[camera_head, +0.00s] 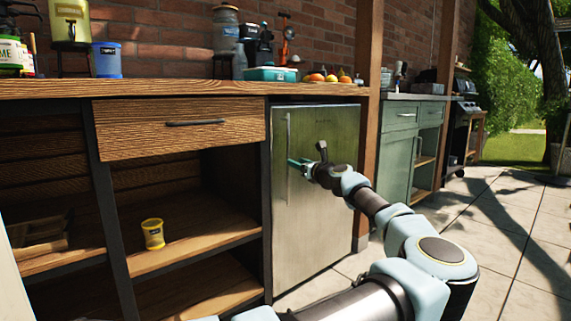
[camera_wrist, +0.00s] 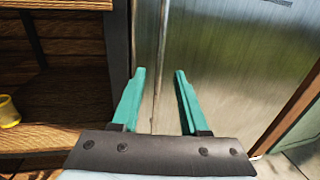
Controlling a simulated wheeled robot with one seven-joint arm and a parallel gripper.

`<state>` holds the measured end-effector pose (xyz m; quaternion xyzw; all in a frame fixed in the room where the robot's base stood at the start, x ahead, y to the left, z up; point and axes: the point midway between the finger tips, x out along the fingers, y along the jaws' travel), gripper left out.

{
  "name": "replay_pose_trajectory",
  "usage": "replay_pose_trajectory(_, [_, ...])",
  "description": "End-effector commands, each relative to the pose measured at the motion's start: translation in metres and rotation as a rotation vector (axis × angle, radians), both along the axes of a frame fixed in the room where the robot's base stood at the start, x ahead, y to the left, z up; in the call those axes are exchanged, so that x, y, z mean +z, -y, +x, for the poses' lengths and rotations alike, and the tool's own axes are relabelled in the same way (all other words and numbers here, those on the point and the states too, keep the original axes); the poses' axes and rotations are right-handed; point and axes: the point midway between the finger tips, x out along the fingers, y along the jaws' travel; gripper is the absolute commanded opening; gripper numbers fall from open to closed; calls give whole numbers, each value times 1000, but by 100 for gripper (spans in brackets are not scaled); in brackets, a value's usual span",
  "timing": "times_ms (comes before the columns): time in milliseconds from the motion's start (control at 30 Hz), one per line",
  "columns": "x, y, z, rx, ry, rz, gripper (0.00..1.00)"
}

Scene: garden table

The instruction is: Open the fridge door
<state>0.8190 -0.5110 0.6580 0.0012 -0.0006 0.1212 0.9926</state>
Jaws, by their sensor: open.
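The fridge (camera_head: 318,235) is a metal-fronted unit under the wooden counter, and its door looks shut. Its long, thin vertical handle (camera_head: 289,150) runs along the left side of the door. My gripper (camera_head: 292,163) is open, with its teal fingers at about mid-height of the handle. In the wrist view, my gripper (camera_wrist: 160,72) has its two fingers apart, one on each side of the thin vertical handle (camera_wrist: 162,40). I cannot tell whether either finger touches the handle.
Open wooden shelves with a yellow tin (camera_head: 153,234) stand left of the fridge, below a drawer (camera_head: 190,127). A wooden post (camera_head: 369,130) and a green cabinet (camera_head: 398,150) are to the right. The paved floor (camera_head: 510,220) at the right is clear.

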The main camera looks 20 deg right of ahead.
Motion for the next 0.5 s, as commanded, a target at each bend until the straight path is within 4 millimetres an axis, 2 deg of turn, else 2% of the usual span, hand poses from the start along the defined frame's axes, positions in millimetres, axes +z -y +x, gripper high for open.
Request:
replay_pose_trajectory(33, [-3,-4,11,2,0,-2,44])
replay_pose_trajectory(200, [-3,-11,41,2,0,-3,44])
replay_pose_trajectory(333, [-2,-16,58,1,1,-3,44])
replay_pose_trajectory(500, [-1,-18,68,1,-1,-3,44])
